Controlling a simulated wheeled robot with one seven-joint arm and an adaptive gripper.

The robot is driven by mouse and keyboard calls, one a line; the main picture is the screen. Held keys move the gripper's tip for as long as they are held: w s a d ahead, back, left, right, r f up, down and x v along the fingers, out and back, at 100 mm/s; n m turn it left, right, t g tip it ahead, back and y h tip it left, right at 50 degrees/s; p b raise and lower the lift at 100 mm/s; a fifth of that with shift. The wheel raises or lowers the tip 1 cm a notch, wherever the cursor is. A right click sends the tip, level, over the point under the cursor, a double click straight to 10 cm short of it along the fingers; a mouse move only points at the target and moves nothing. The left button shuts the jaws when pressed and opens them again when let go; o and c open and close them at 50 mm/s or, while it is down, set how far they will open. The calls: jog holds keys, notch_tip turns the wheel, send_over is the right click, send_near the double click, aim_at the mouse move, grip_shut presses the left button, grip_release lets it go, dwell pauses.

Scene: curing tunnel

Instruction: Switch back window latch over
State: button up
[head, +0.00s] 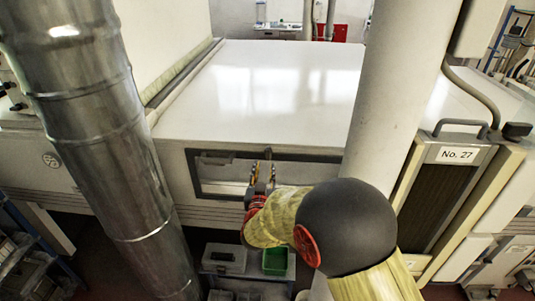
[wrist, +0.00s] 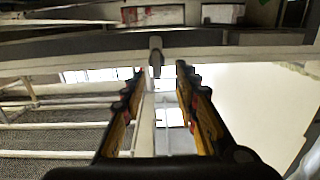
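The window (head: 222,187) is a dark-framed opening in the front of the white tunnel housing in the head view. My gripper (head: 262,170) is in front of this window, its yellow fingers pointing at it. In the wrist view my gripper (wrist: 160,72) is open, with a clear gap between the two fingers. A small latch handle (wrist: 156,56), pale on top and dark at its lower end, shows on the pale frame bar, just beyond the fingertips and between them. No contact with it is visible.
A thick metal duct (head: 95,130) stands at the left and a pale column (head: 400,90) at the right of the window. A green bin (head: 275,261) and a grey box (head: 224,258) sit on a low shelf below. A panel marked No. 27 (head: 457,155) is further right.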

aim_at(268, 153)
jog(key=w, duration=0.5)
jog(key=w+r, duration=0.1)
jog(key=w, duration=0.2)
jog(key=shift+d+p, duration=0.35)
jog(key=shift+p, duration=0.05)
jog(key=shift+c, duration=1.1)
jog(key=shift+s, duration=0.1)
grip_shut()
